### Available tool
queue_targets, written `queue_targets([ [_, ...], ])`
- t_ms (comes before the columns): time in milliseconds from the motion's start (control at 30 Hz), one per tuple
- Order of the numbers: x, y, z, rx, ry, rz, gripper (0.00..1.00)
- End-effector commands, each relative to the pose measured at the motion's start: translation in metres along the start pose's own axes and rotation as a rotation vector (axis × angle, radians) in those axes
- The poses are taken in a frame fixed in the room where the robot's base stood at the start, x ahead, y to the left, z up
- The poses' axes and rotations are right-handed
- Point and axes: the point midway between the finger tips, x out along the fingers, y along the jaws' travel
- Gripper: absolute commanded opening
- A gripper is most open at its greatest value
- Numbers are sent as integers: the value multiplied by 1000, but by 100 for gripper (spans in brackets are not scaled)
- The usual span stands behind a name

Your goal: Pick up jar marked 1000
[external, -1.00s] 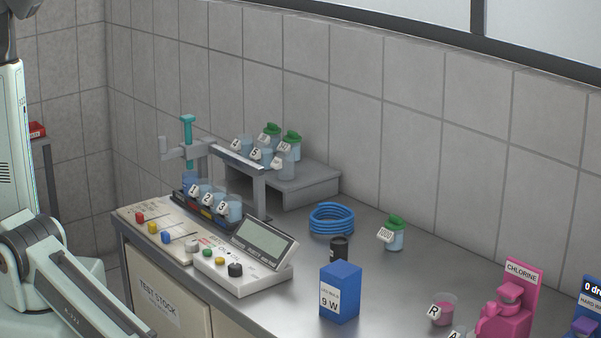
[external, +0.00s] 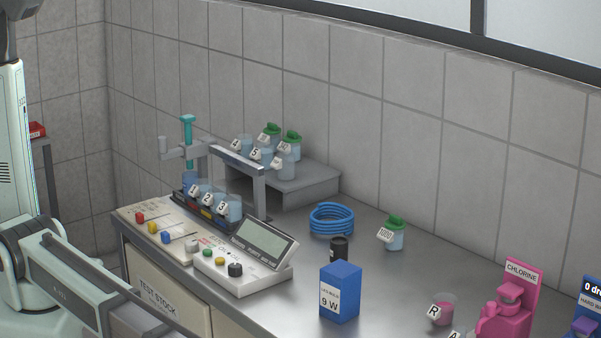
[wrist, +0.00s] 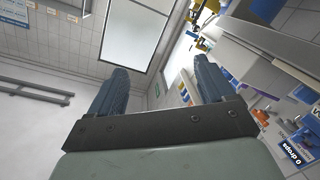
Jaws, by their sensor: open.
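The jar marked 1000 (external: 395,236) stands upright on the steel bench in the external view, with a green lid and a white tag. It holds pale blue liquid and stands apart from its neighbours. My gripper (wrist: 160,85) shows in the wrist view with its two dark blue fingers spread apart and nothing between them. It points toward the wall and window, and the jar cannot be made out in that view. In the external view my arm is at the lower left and the gripper is out of frame.
A blue coil (external: 332,219), a black cylinder (external: 339,249) and a blue 9 W box (external: 340,291) stand left of the jar. Other green-lidded jars (external: 291,152) stand on a grey step (external: 305,190).

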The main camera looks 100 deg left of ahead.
Motion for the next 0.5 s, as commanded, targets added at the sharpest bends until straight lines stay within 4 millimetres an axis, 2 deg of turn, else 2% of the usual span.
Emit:
queue_targets([
  [33, -7, -16, -25, -45, 38, -26, 82],
  [167, -28, -60, -88, -184, 148, -93, 82],
  [300, -62, -114, -162, -345, 286, -154, 82],
  [500, -112, -180, -253, -484, 427, -184, 82],
])
